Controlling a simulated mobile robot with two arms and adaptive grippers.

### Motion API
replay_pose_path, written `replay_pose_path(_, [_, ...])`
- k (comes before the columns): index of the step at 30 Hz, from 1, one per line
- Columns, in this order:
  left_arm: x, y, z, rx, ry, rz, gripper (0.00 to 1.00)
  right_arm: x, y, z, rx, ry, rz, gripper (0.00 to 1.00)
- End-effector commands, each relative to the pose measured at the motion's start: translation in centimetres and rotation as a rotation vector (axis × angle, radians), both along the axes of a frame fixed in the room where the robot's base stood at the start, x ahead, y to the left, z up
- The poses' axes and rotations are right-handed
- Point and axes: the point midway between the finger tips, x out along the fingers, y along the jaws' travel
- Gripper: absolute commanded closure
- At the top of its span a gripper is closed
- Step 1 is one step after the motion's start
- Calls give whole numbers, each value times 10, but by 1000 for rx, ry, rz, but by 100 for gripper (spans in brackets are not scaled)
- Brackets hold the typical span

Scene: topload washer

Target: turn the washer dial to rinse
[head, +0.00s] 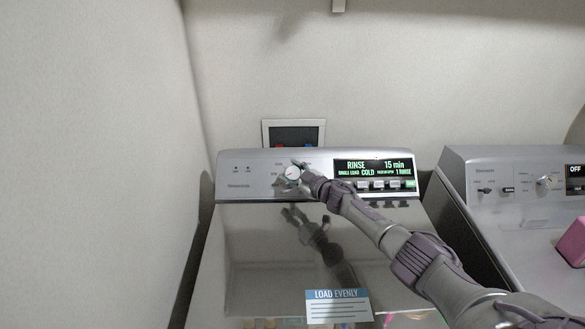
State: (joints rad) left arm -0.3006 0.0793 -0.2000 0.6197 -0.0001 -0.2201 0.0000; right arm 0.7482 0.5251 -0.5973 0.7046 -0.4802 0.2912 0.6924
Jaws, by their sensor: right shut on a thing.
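The washer (240,240) stands in the middle of the head view, with its control panel at the back. The display (373,168) to the right of the dial reads RINSE, 15 min, COLD. The dial's right edge is partly hidden by my gripper. My left gripper is not in view.
A second machine (480,185) with its own knobs, a display reading OFF and a pink object (573,242) on top stands at the right. A wall is close on the left. A wall box (293,132) is behind the panel. The washer's glossy lid is shut and carries a LOAD EVENLY label (338,306).

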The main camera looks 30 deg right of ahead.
Motion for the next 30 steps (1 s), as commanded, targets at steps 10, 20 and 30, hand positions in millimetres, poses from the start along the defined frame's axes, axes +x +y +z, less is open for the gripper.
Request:
replay_pose_path(10, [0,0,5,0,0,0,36,0,0,0,-61,29,82,80])
replay_pose_path(20, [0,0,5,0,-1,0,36,0,0,0,-66,30,89,80])
replay_pose_path(30, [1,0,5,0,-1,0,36,0,1,0,-65,31,89,19])
